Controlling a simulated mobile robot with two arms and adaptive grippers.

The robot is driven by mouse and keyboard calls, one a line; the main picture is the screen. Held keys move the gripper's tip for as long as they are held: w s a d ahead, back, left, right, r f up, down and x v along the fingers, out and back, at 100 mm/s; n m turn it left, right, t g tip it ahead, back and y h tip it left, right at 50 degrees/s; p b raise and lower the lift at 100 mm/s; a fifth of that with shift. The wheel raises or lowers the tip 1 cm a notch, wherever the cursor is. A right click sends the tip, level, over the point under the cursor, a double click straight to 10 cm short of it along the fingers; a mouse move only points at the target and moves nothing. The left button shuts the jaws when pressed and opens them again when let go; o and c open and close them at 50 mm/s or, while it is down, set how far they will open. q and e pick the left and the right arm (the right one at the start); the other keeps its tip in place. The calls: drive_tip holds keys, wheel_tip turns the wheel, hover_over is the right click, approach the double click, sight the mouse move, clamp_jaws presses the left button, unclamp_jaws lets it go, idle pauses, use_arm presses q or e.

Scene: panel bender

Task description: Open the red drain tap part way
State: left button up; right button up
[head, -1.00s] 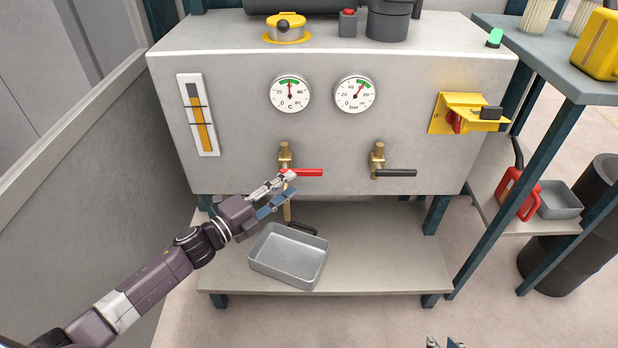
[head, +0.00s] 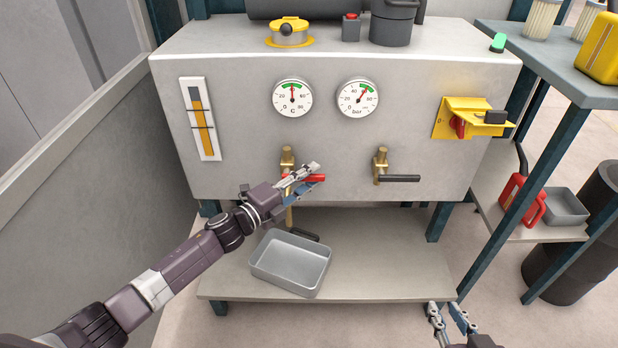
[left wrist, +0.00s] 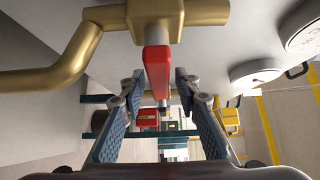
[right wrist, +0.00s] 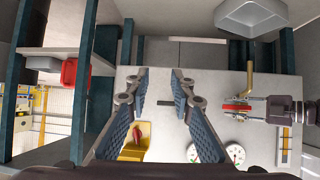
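The red drain tap (head: 289,160) is a brass valve on the tank's front with a red lever (head: 318,178) pointing right, roughly level. A brass spout hangs below it. My left gripper (head: 308,179) is at the lever and partly covers it in the head view. In the left wrist view, the lever (left wrist: 158,68) lies between the two fingers of the left gripper (left wrist: 160,82), with gaps on both sides. The left gripper is open. My right gripper (head: 450,312) is low at the front, open and empty, with clear fingers in the right wrist view (right wrist: 160,78).
A grey pan (head: 262,272) sits on the lower shelf (head: 380,270) below the tap. A second brass tap with a black lever (head: 400,178) is to the right. Two gauges (head: 292,98) and a yellow switch bracket (head: 450,112) are on the tank front.

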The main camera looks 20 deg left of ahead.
use_arm(q)
clamp_jaws()
